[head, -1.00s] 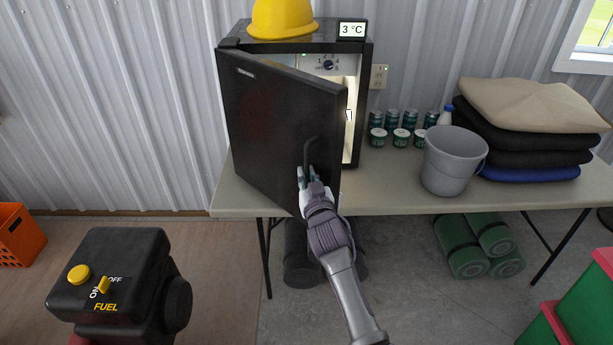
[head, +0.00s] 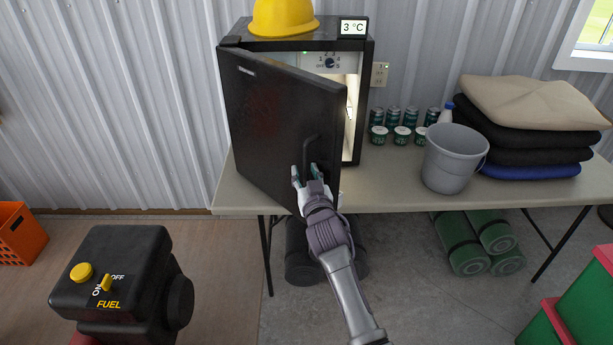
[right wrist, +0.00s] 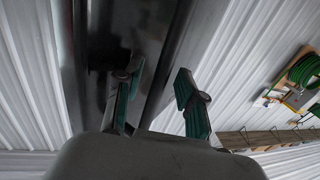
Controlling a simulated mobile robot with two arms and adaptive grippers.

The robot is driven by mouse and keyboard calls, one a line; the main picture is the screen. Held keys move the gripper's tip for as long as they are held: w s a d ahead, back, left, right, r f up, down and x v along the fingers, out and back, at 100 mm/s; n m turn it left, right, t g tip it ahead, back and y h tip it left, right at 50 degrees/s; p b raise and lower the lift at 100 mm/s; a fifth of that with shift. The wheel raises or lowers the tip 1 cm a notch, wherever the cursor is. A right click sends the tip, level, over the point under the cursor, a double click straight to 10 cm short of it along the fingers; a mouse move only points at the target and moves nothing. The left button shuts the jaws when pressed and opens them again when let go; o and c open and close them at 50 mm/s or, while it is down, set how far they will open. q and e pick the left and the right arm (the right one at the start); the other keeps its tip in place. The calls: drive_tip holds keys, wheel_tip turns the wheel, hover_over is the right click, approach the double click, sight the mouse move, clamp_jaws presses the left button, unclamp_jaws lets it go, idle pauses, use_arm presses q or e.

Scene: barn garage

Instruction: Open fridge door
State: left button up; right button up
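The black fridge (head: 368,100) stands on the table. Its door (head: 265,130) is partly open, swung toward me, with the lit interior (head: 350,85) showing at the right. The dark handle (head: 311,150) is on the door's front near its free edge. My right gripper (head: 305,173) is at the handle's lower end, with its fingers spread apart. In the right wrist view the teal-padded fingers (right wrist: 158,82) are open, and the door's edge shows behind and between them. I cannot tell whether a finger touches the handle. My left gripper is not in view.
A yellow hard hat (head: 283,17) and a temperature display (head: 352,28) sit on the fridge. Cans (head: 394,119), a grey bucket (head: 453,160) and folded textiles (head: 525,135) are on the table (head: 390,193) to the right. A black fuel unit (head: 115,275) is at front left.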

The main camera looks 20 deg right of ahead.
drive_tip(key=s+a, duration=0.1)
drive_tip(key=s, duration=1.1)
